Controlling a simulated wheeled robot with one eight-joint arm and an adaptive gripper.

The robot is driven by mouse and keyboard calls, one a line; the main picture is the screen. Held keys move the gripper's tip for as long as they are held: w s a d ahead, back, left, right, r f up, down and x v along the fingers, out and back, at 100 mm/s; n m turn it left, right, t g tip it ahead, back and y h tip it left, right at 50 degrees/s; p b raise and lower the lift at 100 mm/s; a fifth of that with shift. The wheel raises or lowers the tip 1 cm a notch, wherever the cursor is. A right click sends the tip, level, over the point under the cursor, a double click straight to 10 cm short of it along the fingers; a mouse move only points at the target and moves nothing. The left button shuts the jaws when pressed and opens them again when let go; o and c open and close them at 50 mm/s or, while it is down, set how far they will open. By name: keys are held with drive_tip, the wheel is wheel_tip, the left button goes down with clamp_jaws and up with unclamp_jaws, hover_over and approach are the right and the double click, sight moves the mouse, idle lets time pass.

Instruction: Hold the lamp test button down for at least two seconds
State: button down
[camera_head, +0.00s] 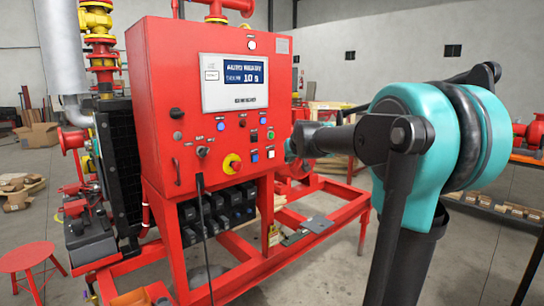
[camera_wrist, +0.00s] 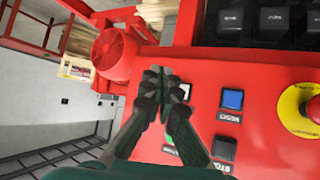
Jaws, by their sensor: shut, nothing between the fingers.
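The red control panel (camera_head: 165,75) carries several buttons. A white button (camera_head: 271,154), probably the lamp test button, sits right of a blue button (camera_head: 254,154); I cannot read its label. In the wrist view the panel is turned over, and the white button (camera_wrist: 186,92) shows partly behind my right-hand finger, left of the blue RESET button (camera_wrist: 232,99). My gripper (camera_wrist: 163,78) is shut and empty, with its fingertips just beside the white button in the picture. I cannot tell whether they touch the panel or whether the button is pressed.
A red and yellow emergency stop (camera_wrist: 303,109) and a black STOP button (camera_wrist: 223,149) lie right of my fingers. Black breakers (camera_wrist: 275,20) are beyond. A lit display (camera_head: 246,82) is higher on the panel. A red motor (camera_wrist: 117,55) stands beside the panel edge.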

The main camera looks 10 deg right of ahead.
drive_tip(key=shift+w+a, duration=0.6)
drive_tip(key=shift+w, duration=0.25)
drive_tip(key=shift+w+a, duration=0.65)
drive_tip(key=shift+w, duration=0.25)
drive_tip(key=shift+w+a, duration=0.6)
drive_tip(key=shift+w, duration=0.25)
drive_tip(key=shift+w+a, duration=0.1)
drive_tip(key=shift+w, duration=0.05)
drive_tip(key=shift+w+a, duration=0.15)
drive_tip(key=shift+w, duration=0.05)
drive_tip(key=shift+w+a, duration=0.25)
drive_tip(key=shift+w, duration=0.1)
idle(3.4)
drive_tip(key=shift+s+d, duration=0.5)
drive_tip(key=shift+s, duration=0.2)
drive_tip(key=shift+s+d, duration=0.75)
drive_tip(key=shift+s, duration=0.3)
drive_tip(key=shift+s+d, duration=0.7)
drive_tip(key=shift+s, duration=0.3)
